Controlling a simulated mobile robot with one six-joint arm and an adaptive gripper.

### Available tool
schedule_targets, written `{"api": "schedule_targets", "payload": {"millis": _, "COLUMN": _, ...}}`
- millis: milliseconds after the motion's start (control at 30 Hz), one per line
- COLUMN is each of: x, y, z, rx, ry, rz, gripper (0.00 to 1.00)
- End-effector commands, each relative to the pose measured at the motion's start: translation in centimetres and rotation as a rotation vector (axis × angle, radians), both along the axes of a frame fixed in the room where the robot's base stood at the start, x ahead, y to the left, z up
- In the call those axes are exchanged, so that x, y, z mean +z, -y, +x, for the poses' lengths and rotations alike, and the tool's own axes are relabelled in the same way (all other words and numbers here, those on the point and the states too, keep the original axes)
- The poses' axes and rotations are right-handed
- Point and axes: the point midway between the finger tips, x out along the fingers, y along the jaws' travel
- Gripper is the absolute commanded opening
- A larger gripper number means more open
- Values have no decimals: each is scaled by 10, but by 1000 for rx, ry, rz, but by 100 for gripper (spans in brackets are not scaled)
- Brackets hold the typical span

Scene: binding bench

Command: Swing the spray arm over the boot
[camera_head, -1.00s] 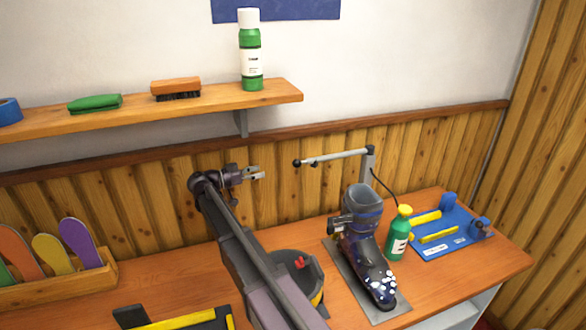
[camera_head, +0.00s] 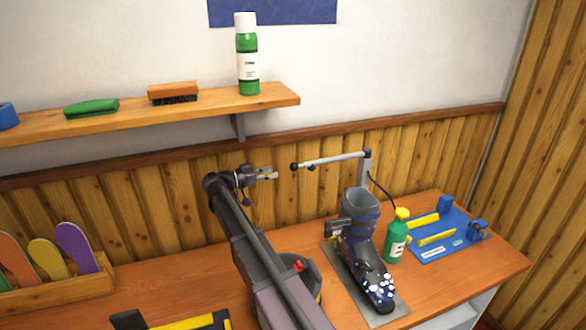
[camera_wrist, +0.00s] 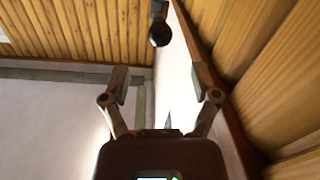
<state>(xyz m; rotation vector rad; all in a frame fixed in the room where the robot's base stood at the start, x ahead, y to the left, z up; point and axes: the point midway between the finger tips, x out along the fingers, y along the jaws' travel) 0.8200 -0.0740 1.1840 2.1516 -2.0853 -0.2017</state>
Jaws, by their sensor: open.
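The spray arm (camera_head: 330,159) is a grey bar on a short upright post at the back of the bench. It points left from the post and ends in a dark round knob (camera_head: 294,167). The boot (camera_head: 358,240), dark with a speckled toe, stands upright on a grey mat (camera_head: 387,318) in front of the post. My gripper (camera_head: 272,174) is just left of the knob, apart from it. In the wrist view my gripper (camera_wrist: 160,85) has its two fingers spread with nothing between them, and the dark knob (camera_wrist: 159,33) is beyond the fingertips.
A green bottle (camera_head: 396,240) with a yellow cap stands right of the boot. A blue board (camera_head: 455,237) with yellow bars lies further right. A dark round bin (camera_head: 312,275) is left of the boot. A shelf (camera_head: 200,107) with a spray can (camera_head: 247,60) hangs above.

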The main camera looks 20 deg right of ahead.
Motion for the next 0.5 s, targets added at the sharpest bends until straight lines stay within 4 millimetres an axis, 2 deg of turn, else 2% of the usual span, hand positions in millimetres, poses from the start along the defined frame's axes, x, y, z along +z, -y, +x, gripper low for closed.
{"api": "schedule_targets", "payload": {"millis": 300, "x": 0, "y": 49, "z": 1, "rx": -1, "ry": 0, "rz": 0, "gripper": 78}}
{"api": "schedule_targets", "payload": {"millis": 500, "x": 0, "y": 72, "z": 2, "rx": 0, "ry": 0, "rz": 0, "gripper": 78}}
